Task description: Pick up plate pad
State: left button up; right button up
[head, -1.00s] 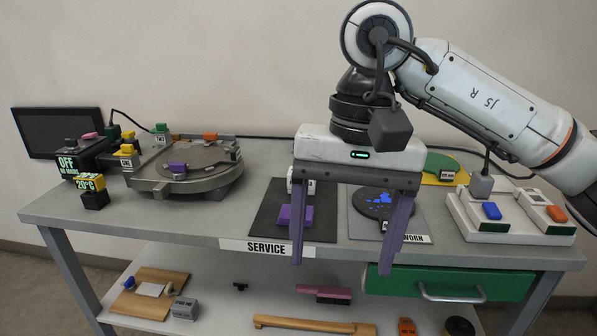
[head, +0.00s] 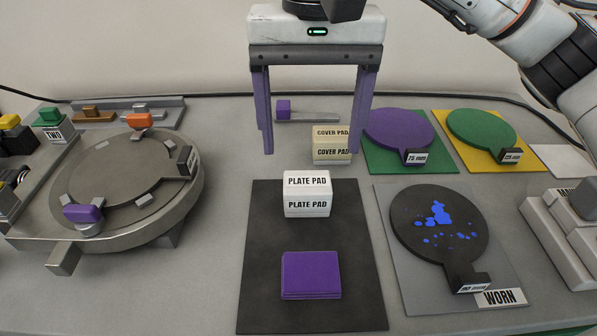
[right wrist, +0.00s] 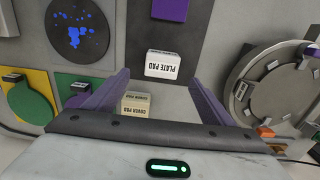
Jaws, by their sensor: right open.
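The plate pad (head: 307,194) is a white block labelled PLATE PAD, standing at the back edge of a dark mat (head: 260,270). It also shows in the right wrist view (right wrist: 162,65), ahead of the fingertips and between their lines. My right gripper (head: 311,152) is open and empty, with purple fingers pointing down, behind and above the plate pad. In the right wrist view its fingers (right wrist: 158,78) are spread wide and apart from the pad. A cream cover pad (head: 332,146) stands just behind the plate pad, near the right finger. My left gripper is not in view.
A purple block (head: 310,275) lies at the front of the dark mat. A round grey fixture (head: 125,190) stands left. A blue-spotted worn disc (head: 440,235) lies right, with purple (head: 398,132) and green (head: 481,133) discs behind. Bare bench separates the fixture and dark mat.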

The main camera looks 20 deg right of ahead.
aim_at(307, 181)
jog(key=f, duration=0.3)
jog(key=shift+s+f, duration=0.3)
jog(key=shift+f, duration=0.1)
jog(key=shift+w+a+f, duration=0.15)
jog(key=shift+f, duration=1.2)
jog(key=shift+w+a+f, duration=0.1)
jog(key=shift+f, duration=1.25)
jog(key=c, duration=1.2)
jog(key=shift+o, duration=0.2)
notch_tip(307, 181, up, 10)
jog(key=shift+r, duration=0.1)
jog(key=o, duration=0.5)
jog(key=c, duration=0.4)
jog(key=shift+s, duration=0.1)
